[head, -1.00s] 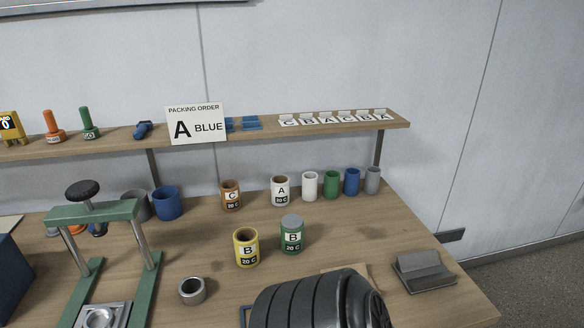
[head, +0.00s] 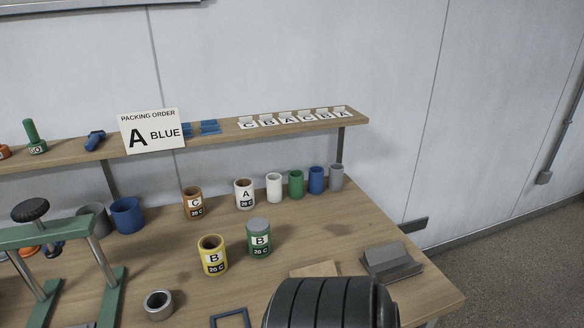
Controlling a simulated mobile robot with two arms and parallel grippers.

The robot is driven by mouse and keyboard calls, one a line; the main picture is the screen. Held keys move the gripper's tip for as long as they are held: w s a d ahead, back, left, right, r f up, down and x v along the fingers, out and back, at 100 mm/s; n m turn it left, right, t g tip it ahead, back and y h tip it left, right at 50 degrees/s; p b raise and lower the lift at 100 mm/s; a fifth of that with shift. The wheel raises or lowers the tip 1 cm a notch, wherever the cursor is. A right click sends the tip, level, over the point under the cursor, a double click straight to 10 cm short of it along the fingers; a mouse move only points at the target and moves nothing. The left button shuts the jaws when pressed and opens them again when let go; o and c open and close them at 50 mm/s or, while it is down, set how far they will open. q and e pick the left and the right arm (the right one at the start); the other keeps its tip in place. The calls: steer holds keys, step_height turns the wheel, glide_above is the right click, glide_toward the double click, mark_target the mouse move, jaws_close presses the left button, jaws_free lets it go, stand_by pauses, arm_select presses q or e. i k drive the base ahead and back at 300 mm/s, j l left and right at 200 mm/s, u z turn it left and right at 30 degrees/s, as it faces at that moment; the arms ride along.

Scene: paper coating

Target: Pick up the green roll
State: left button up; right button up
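A plain green roll (head: 296,184) stands upright in a row at the back right of the table. A white roll (head: 274,187) is on its left, and a blue roll (head: 316,180) and a grey roll (head: 337,177) are on its right. A green can (head: 259,241) labelled B with a grey top stands nearer, beside a yellow can (head: 212,257) labelled B. A black ribbed part of my arm shows at the bottom middle. No fingertips of either gripper are in view.
Cans labelled C (head: 194,204) and A (head: 245,195) stand left of the row. A shelf (head: 215,138) with a sign (head: 152,131) and letter cards runs above. A green-framed press (head: 108,300) is at left, a grey block (head: 391,262) at right.

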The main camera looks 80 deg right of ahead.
mark_target(258, 245)
steer(key=z, duration=0.45)
steer(key=i+z, duration=0.1)
steer(key=z, duration=0.35)
steer(key=i+z, duration=0.1)
steer(key=z, duration=0.8)
steer(key=i+z, duration=0.15)
steer(key=z, duration=0.3)
steer(key=i+j+z, duration=0.15)
steer(key=j+u, duration=0.15)
steer(key=u, duration=0.35)
steer(key=j+u, duration=0.2)
steer(key=u, duration=0.3)
steer(key=j+u, duration=0.2)
steer(key=u, duration=0.3)
steer(key=z, duration=1.75)
steer(key=k+l+u, duration=0.1)
steer(key=l, duration=0.45)
steer(key=k+l+u, duration=0.1)
steer(key=l, duration=0.5)
